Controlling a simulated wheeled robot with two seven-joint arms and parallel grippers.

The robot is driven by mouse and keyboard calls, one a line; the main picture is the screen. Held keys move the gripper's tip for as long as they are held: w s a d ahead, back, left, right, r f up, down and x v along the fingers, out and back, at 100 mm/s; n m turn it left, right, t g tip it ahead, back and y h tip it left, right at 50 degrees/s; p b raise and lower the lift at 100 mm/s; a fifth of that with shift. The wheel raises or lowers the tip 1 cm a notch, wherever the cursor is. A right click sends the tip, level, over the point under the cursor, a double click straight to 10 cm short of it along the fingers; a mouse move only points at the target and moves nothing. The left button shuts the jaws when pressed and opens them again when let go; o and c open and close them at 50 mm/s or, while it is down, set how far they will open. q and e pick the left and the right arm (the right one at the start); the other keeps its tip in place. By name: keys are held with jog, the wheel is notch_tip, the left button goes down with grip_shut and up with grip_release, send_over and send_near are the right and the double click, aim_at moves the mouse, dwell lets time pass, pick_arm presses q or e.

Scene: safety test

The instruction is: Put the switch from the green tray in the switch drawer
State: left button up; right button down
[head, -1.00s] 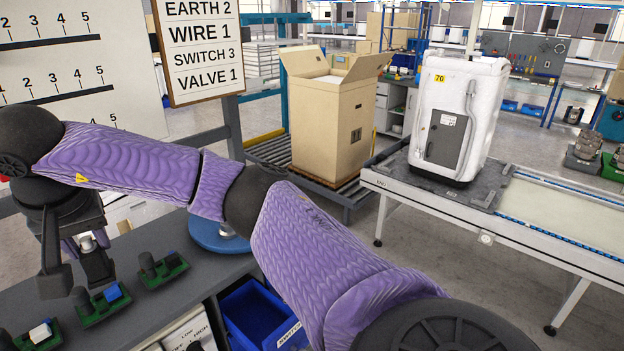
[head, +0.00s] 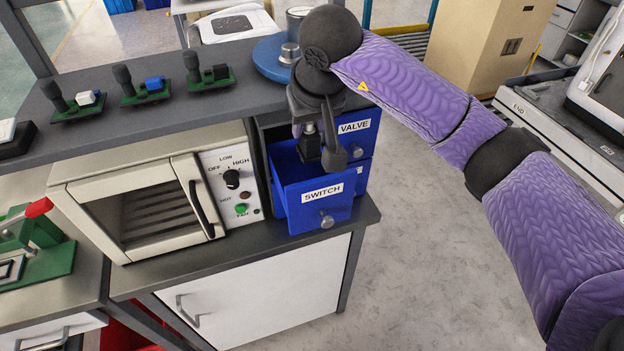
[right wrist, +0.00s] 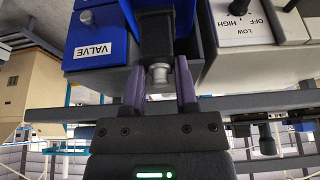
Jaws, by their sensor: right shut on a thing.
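My right gripper (head: 322,150) is over the blue switch drawer (head: 291,214), which is pulled open and labelled SWITCH. The right wrist view shows my right gripper (right wrist: 160,92) with its purple fingers shut on a dark piece with a silver, round end (right wrist: 159,75), which I take to be the switch. In the head view the gripper mostly hides this piece. It appears to be at or just inside the drawer opening; its exact height is unclear. Three green bases (head: 77,108) with black knobs and white, blue or black blocks stand on the shelf; which is the green tray is unclear. My left gripper is not in view.
The blue valve drawer (head: 358,145) is behind the switch drawer. A beige oven (head: 95,175) with a knob panel stands to its left. A grey shelf (head: 180,115) runs above the oven. A blue round stand (head: 268,62) is at the shelf's right end. Open floor lies at right.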

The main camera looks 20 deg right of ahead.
notch_tip(320, 180, down, 12)
jog(key=shift+f+b, duration=0.1)
jog(key=shift+b, duration=0.45)
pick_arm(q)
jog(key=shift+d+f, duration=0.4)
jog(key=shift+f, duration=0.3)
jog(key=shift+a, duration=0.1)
pick_arm(e)
jog(key=shift+f, duration=0.1)
jog(key=shift+c, duration=1.9)
grip_release()
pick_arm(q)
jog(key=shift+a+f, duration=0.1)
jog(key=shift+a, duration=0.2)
